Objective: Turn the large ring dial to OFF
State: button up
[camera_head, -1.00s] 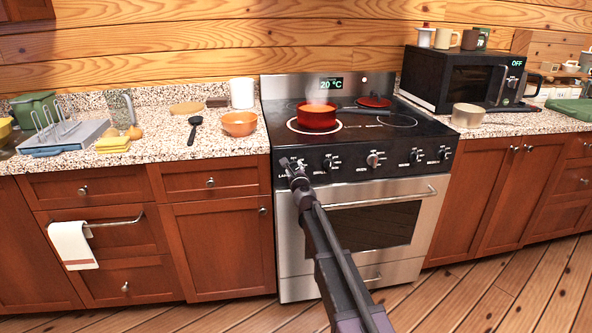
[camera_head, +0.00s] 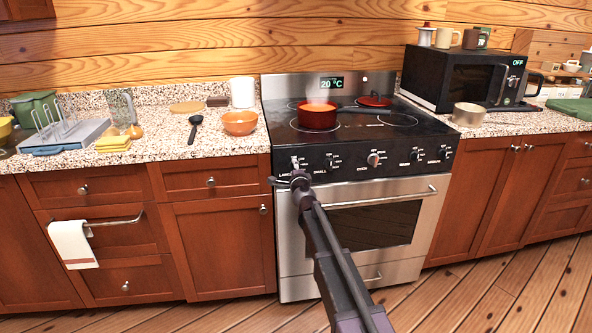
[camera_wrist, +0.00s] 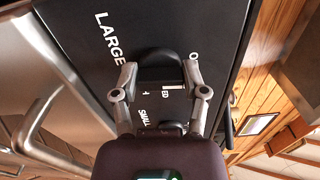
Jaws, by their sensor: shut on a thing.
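The large ring dial (camera_wrist: 160,65) is a black knob on the left end of the stove's front panel, next to the word LARGE in the wrist view. My gripper (camera_wrist: 162,78) has a finger on each side of it and is shut on it. In the head view my gripper (camera_head: 286,181) is at the panel's lower left, partly covering the dial area. A white mark lies between the fingers, but I cannot read the dial's setting surely. The large burner ring (camera_head: 293,127) around the red pot (camera_head: 317,117) shows as a thin, dim line.
Other knobs, including the middle one (camera_head: 374,159), line the panel to the right. The oven handle (camera_head: 375,198) runs below. A red lid (camera_head: 374,101) lies on the back right of the cooktop. An orange bowl (camera_head: 240,123) stands on the left counter.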

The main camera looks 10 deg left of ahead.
jog(key=shift+w+n, duration=0.35)
jog(key=shift+n, duration=0.25)
jog(key=o, duration=1.2)
jog(key=shift+c, duration=0.2)
jog(key=shift+s, duration=0.1)
jog(key=shift+s, duration=0.15)
jog(key=v, duration=1.2)
